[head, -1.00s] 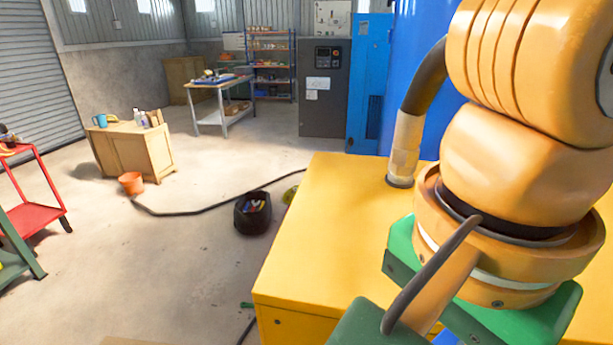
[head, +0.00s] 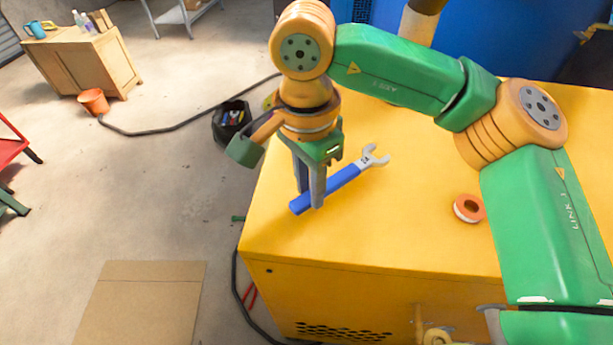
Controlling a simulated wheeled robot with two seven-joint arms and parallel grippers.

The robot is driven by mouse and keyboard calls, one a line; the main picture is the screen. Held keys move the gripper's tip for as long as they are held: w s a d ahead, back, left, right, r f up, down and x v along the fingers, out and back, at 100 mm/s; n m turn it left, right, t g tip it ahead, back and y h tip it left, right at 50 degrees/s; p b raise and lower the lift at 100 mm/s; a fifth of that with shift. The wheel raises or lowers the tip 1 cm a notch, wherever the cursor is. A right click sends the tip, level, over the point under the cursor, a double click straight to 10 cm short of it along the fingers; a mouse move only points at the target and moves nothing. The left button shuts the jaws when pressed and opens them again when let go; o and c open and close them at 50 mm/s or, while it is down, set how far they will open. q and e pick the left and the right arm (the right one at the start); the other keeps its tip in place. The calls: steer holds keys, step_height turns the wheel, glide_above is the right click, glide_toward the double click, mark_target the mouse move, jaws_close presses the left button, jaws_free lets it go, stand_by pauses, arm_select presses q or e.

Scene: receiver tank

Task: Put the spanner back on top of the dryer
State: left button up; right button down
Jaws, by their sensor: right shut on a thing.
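The spanner (head: 343,179) has a blue handle and a grey open jaw that points to the upper right. My right gripper (head: 309,198) points down with its two grey fingers around the blue handle, shut on it. The spanner is at the top of the yellow cabinet (head: 410,210), which appears to be the dryer, near its left edge. I cannot tell whether the spanner touches the surface or hangs just above it. My left gripper is not in view.
An orange and white ring (head: 468,208) lies on the yellow top, right of the spanner. A blue tank (head: 450,50) stands behind. A black bucket (head: 231,120) and a cardboard sheet (head: 140,305) are on the floor at left. Much of the yellow top is clear.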

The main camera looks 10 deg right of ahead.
mark_target(309, 198)
steer(key=f, duration=0.3)
steer(key=shift+s, duration=0.3)
steer(key=shift+w, duration=0.1)
steer(key=c, duration=0.7)
jaws_free()
steer(key=shift+w, duration=0.1)
steer(key=r, duration=1.2)
steer(key=shift+s+a+p, duration=0.25)
steer(key=shift+p, duration=0.1)
